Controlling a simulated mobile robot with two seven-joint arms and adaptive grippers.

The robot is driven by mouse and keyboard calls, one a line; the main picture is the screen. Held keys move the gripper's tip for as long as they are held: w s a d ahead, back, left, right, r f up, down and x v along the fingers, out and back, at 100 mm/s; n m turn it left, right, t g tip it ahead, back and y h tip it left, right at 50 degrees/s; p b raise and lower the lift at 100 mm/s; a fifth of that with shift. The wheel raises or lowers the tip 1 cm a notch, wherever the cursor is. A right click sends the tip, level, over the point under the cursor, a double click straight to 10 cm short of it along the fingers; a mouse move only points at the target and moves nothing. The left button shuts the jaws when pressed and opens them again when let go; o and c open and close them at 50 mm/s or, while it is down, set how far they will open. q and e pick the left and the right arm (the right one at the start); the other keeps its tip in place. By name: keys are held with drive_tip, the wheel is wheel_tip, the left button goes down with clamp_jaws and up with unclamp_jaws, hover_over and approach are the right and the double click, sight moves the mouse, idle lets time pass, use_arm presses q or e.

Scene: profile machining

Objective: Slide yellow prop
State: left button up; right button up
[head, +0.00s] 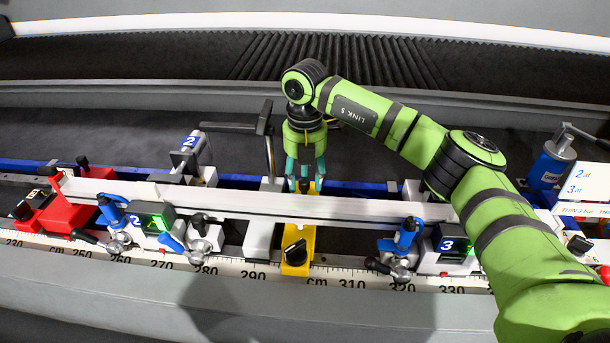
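The yellow prop (297,252) sits on the machine's rail near the 300 cm mark, with a dark knob on its front. A pale profile bar crosses above it and hides its middle. A small yellow part shows behind the bar. My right gripper (304,182) points down just behind the bar, with its teal fingertips at that rear part. I cannot tell whether the fingers close on it. My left gripper is not in view.
The long profile bar (350,208) spans the clamps. A red stop (60,212) stands at left, clamp unit 2 (152,222) left of the prop and clamp unit 3 (447,250) to its right. A white block (258,240) stands just left of the prop. Blue-handled levers rise beside both units.

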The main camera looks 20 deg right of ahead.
wheel_tip(320, 180, up, 12)
idle(0.6)
